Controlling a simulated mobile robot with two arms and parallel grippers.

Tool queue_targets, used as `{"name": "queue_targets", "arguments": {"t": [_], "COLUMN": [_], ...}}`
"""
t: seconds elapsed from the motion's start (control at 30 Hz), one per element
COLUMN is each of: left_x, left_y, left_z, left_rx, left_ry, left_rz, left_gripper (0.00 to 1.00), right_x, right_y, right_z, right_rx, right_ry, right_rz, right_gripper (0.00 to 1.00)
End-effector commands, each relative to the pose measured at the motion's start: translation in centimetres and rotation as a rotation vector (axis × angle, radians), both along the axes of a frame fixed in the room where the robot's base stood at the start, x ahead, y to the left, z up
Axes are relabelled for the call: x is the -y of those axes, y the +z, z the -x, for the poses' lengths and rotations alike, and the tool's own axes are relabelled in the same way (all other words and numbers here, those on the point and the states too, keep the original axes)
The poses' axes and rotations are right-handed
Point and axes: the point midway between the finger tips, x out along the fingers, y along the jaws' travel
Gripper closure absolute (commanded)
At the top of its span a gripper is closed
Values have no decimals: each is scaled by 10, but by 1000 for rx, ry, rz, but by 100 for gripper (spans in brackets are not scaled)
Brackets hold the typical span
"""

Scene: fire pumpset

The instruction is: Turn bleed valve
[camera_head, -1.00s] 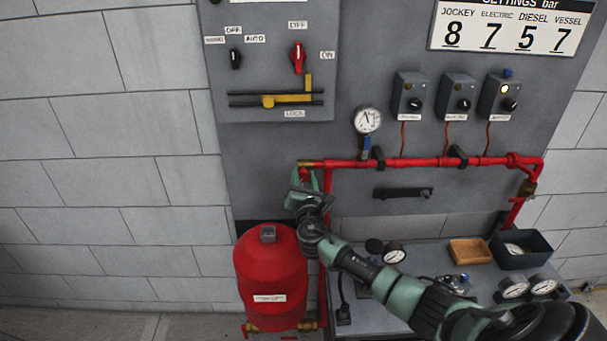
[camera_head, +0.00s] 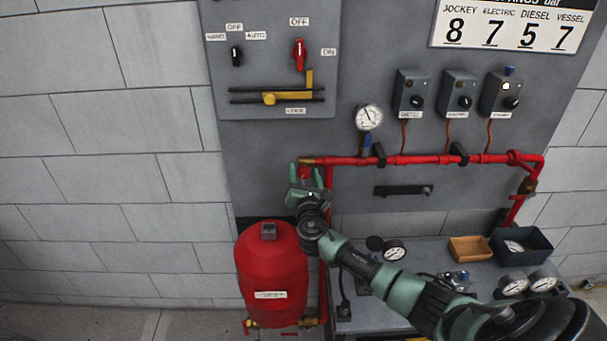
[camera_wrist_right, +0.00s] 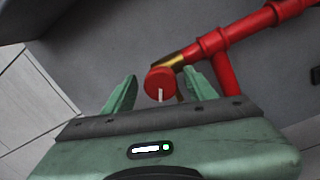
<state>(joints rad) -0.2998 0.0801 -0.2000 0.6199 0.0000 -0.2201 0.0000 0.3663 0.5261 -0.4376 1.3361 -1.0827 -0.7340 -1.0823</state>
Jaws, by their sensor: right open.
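A round red knob, which looks like the bleed valve handle, has a white mark on its face; in the right wrist view the red knob (camera_wrist_right: 160,82) sits by a brass fitting (camera_wrist_right: 174,61) at the end of the red pipe. In the head view the brass fitting (camera_head: 306,161) shows at the pipe's left end, and the knob is partly hidden by my gripper. My right gripper (camera_head: 309,174) is open, with one finger to each side of the knob. Whether a finger touches it I cannot tell. My left gripper is not in view.
The red pipe (camera_head: 410,160) runs right along the grey panel, with a pressure gauge (camera_head: 369,117) above it. A red tank (camera_head: 271,275) stands below the gripper. A bench (camera_head: 430,255) with loose gauges, a wooden tray (camera_head: 469,248) and a dark bin (camera_head: 521,247) is at the right.

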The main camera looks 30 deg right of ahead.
Motion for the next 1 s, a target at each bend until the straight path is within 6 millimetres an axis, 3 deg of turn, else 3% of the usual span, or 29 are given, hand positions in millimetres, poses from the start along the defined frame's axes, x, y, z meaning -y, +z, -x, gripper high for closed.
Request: {"name": "queue_targets", "arguments": {"t": [0.53, 1.0], "left_x": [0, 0], "left_y": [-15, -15], "left_z": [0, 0], "left_rx": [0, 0], "left_ry": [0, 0], "left_rz": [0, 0], "left_gripper": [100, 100], "right_x": [-33, -36], "right_y": [-4, -3], "right_z": [61, 68], "right_rx": [1, 0], "right_ry": [2, 1], "right_rz": [0, 1], "right_gripper": [44, 44]}}
